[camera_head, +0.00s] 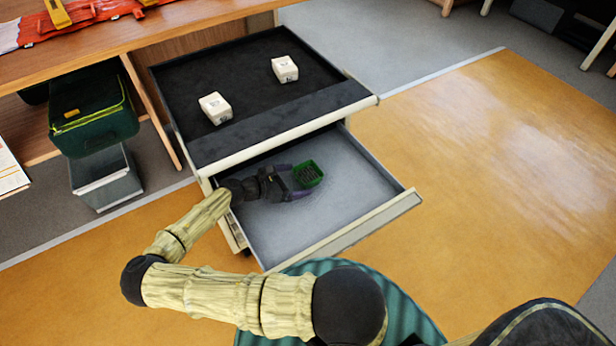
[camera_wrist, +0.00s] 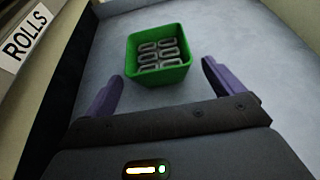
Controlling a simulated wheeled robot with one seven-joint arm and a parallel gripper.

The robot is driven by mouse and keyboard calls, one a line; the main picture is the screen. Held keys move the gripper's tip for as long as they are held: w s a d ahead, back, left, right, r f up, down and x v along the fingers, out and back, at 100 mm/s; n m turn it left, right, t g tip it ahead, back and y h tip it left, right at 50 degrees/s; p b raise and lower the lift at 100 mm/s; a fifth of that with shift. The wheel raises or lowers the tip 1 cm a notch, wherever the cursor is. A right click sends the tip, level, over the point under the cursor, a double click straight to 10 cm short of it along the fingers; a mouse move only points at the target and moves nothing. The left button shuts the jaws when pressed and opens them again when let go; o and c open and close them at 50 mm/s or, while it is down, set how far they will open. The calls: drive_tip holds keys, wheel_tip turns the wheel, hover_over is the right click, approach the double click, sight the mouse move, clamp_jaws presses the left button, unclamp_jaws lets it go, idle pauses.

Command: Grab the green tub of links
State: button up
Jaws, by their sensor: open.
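The green tub of links (camera_head: 308,174) sits in the open lower drawer (camera_head: 345,215), near its middle. In the wrist view the tub (camera_wrist: 158,78) is upright and holds several grey metal links. My gripper (camera_head: 297,184) reaches into the drawer from the left and is beside the tub. In the wrist view its two purple fingers (camera_wrist: 160,82) are spread wide. The tub lies ahead of and partly between the fingertips, with a gap visible on each side. The gripper holds nothing.
An upper tray (camera_head: 250,80) with dark lining overhangs the drawer's back part and carries two white boxes (camera_head: 215,107) (camera_head: 285,69). A "ROLLS" label (camera_wrist: 25,38) shows beside the drawer wall. The drawer floor right of the tub is clear. A wooden bench (camera_head: 150,35) stands at upper left.

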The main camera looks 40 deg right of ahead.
sight(306, 177)
drive_tip(key=x, duration=0.4)
drive_tip(key=shift+d+f, duration=0.15)
drive_tip(key=shift+d, duration=0.2)
drive_tip(key=c, duration=1.1)
drive_tip(key=shift+c, duration=0.2)
drive_tip(key=shift+r, duration=0.7)
drive_tip(key=shift+s+a+r, duration=0.15)
drive_tip(key=shift+r, duration=0.4)
drive_tip(key=shift+s+a+r, duration=0.1)
drive_tip(key=shift+a+r, duration=0.1)
drive_tip(key=shift+r, duration=0.4)
drive_tip(key=s+a, duration=0.5)
drive_tip(key=s, duration=0.1)
drive_tip(key=s+a, duration=0.6)
drive_tip(key=shift+s+a, duration=0.35)
